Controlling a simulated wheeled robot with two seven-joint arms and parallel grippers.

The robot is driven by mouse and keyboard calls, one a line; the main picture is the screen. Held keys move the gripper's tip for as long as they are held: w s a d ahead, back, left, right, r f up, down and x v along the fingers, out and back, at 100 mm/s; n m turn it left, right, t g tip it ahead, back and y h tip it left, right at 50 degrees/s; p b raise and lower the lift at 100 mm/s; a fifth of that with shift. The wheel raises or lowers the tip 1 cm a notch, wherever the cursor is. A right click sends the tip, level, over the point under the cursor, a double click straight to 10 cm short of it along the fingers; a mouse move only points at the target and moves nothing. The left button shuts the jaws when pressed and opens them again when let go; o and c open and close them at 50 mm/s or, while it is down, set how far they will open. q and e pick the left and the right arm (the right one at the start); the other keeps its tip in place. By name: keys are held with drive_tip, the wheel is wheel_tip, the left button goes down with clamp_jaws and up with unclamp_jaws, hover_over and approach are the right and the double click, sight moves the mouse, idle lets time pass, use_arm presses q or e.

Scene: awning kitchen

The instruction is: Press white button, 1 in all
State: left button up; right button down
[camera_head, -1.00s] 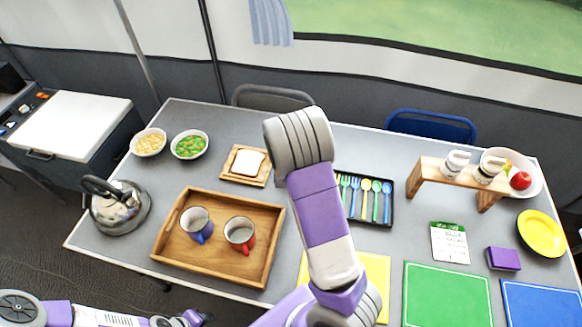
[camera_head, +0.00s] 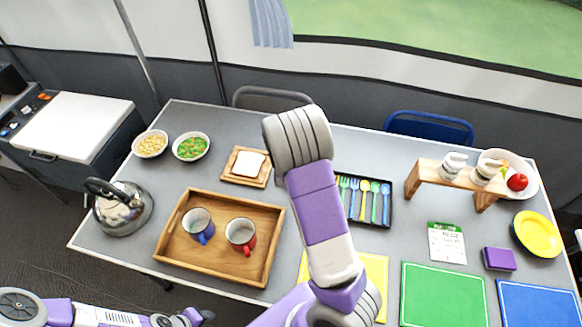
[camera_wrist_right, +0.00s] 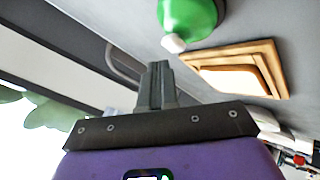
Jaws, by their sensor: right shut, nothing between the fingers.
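A white button (camera_wrist_right: 174,43) tops a rounded green base (camera_wrist_right: 190,14) in the right wrist view, where the picture is tilted and nearly upside down. My right gripper (camera_wrist_right: 157,68) is shut and empty, its fingertips a little apart from the button in the picture; the depth between them is hard to judge. In the head view the button, its base and my right gripper are not visible; my right arm covers part of the table's middle. At the bottom left of the head view, a dark tip of my left arm (camera_head: 203,315) shows, too small to read its jaws.
A toast board (camera_head: 245,167), wooden tray (camera_head: 180,252) with two mugs, kettle (camera_head: 124,212) and two bowls stand left of my right arm. A cutlery tray (camera_head: 375,220), wooden stand (camera_head: 428,168), yellow plate (camera_head: 537,234) and coloured mats lie right.

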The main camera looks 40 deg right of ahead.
wheel_tip(320, 180, up, 5)
drive_tip(key=p, duration=0.5)
idle(0.8)
